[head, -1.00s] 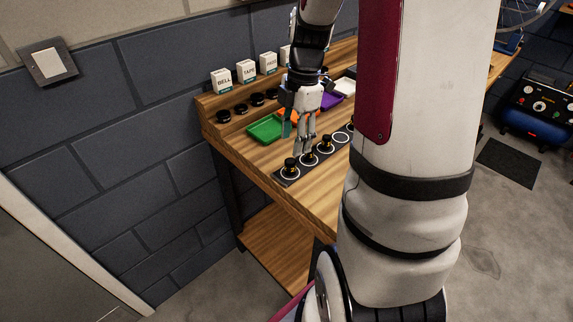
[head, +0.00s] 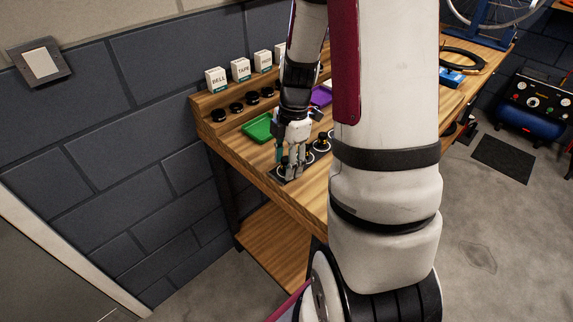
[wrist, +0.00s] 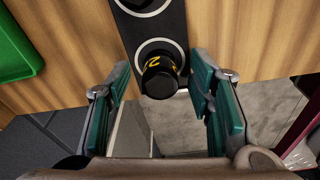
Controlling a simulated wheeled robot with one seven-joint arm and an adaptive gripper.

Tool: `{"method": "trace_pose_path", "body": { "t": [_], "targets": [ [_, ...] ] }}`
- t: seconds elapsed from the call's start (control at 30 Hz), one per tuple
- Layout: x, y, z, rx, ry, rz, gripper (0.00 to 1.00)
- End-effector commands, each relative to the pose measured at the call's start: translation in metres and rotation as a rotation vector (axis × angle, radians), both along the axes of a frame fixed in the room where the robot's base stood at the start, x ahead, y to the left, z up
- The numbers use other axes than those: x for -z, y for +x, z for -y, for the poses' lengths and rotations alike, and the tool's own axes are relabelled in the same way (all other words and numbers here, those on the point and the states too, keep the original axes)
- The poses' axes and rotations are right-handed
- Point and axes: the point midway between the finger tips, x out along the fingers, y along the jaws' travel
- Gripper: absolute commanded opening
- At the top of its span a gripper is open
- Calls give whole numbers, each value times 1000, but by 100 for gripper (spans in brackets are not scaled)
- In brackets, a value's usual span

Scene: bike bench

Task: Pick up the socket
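A black socket with a yellow 2 (wrist: 160,78) stands on a white-ringed spot of the dark strip (wrist: 174,25) at the bench edge. My gripper (wrist: 161,66) is open, with one teal-padded finger on each side of the socket. A gap shows between the socket and each finger. In the head view my gripper (head: 291,168) points down over the near end of the strip, and its fingers partly hide the sockets there. Another socket (head: 321,144) stands farther along the strip, to the right of my gripper.
A green tray (head: 257,128) lies behind the strip, and a purple tray (head: 321,96) lies farther back. Boxes, one marked BELL (head: 216,79), stand on the rear shelf above a row of black knobs (head: 236,107). My arm hides much of the bench.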

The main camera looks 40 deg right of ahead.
Motion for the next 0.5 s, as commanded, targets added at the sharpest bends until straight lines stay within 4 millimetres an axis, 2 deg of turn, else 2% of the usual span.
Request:
{"method": "trace_pose_path", "body": {
  "t": [0.03, 0.2, 0.5],
  "targets": [
    [0, 0, 0, 0, 0, 0, 39],
    [0, 0, 0, 0, 0, 0, 0],
    [-1, 0, 0, 0, 0, 0, 0]
  ]
}}
